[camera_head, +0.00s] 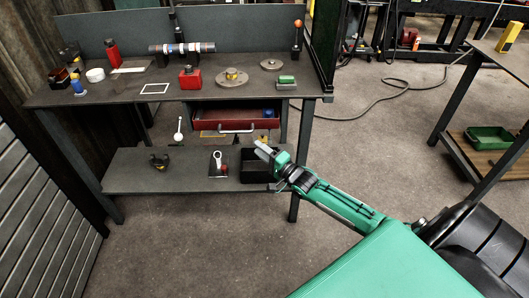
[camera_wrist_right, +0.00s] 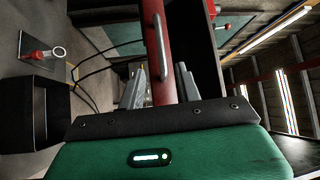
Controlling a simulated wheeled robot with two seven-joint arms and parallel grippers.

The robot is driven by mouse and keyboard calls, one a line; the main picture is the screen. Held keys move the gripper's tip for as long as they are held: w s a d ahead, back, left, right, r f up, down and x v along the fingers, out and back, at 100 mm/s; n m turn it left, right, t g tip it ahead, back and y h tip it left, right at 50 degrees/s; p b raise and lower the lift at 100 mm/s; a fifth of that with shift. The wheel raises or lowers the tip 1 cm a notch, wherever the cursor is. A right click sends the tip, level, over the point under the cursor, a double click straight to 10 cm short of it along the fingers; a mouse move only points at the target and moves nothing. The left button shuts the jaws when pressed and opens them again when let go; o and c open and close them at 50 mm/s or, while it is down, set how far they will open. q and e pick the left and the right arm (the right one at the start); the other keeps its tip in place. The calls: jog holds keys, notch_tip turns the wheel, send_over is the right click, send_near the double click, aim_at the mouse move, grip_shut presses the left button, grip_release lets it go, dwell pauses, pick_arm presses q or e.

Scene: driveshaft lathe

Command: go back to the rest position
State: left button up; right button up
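My right gripper (camera_head: 262,147) is in front of the workbench, just below and to the right of the red drawer (camera_head: 205,122). In the right wrist view its two grey fingers (camera_wrist_right: 161,88) stand apart. The red drawer front (camera_wrist_right: 152,45) and its metal handle (camera_wrist_right: 159,66) show beyond and between them. I see nothing held, and the gap to the handle is hard to judge. The handle (camera_head: 237,130) also shows in the head view, apart from the fingertips. My left gripper is in neither view.
The workbench (camera_head: 130,90) carries a shaft (camera_head: 182,48), a red box (camera_head: 190,78) and flanges. On its lower shelf (camera_head: 130,180), a black bin (camera_head: 255,168) sits close to my right gripper. A side table (camera_head: 505,60) stands at right. The floor (camera_head: 370,140) between is open, with a cable.

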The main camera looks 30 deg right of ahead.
jog(key=shift+s+d, duration=0.2)
jog(key=shift+s, duration=0.45)
